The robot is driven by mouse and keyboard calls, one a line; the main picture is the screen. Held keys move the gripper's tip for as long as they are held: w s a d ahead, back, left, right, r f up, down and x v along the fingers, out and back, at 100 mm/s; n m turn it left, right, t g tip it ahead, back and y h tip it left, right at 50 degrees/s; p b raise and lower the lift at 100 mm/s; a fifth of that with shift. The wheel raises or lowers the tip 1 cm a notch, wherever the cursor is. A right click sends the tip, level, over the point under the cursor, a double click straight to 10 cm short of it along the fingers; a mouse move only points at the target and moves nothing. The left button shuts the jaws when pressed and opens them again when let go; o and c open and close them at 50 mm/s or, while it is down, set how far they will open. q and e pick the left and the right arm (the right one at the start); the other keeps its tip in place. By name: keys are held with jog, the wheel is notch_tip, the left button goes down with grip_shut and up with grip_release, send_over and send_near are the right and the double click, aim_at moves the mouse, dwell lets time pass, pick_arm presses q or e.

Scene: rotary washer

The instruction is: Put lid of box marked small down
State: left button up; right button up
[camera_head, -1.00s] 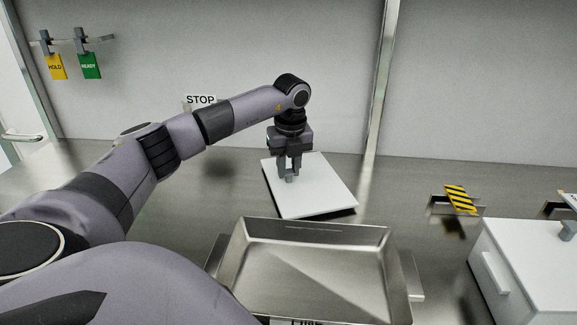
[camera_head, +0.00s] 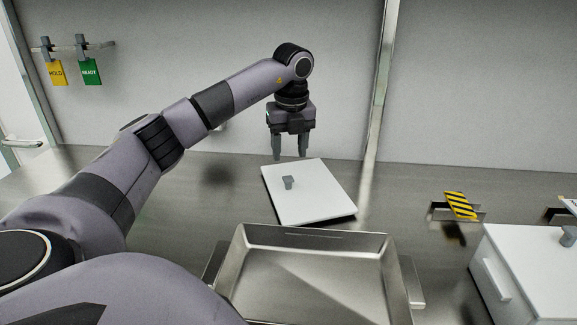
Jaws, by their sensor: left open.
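A white square lid (camera_head: 318,193) lies flat on the steel counter, behind the metal box. A small grey knob (camera_head: 288,183) stands up from the lid. My left gripper (camera_head: 290,157) is open and empty, above and behind the knob in the picture, clear of it. An open steel box (camera_head: 312,271) with side handles stands at the front centre; its inside looks empty. Its front label is cut off by the picture edge. My right gripper is not in view.
A white box with a lid and grey knob (camera_head: 568,236) stands at the right. A yellow-black striped tag (camera_head: 461,206) is on a bracket behind it. Yellow (camera_head: 57,73) and green (camera_head: 91,72) tags hang on the wall rail. The counter between lid and striped tag is clear.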

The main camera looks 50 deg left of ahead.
pick_arm(q)
jog(key=shift+s+d+r, duration=0.1)
jog(key=shift+d+r, duration=0.05)
jog(key=shift+r, duration=1.05)
jog(key=shift+s+d+r, duration=0.1)
jog(key=shift+r, duration=1.05)
jog(key=shift+d+f, duration=0.1)
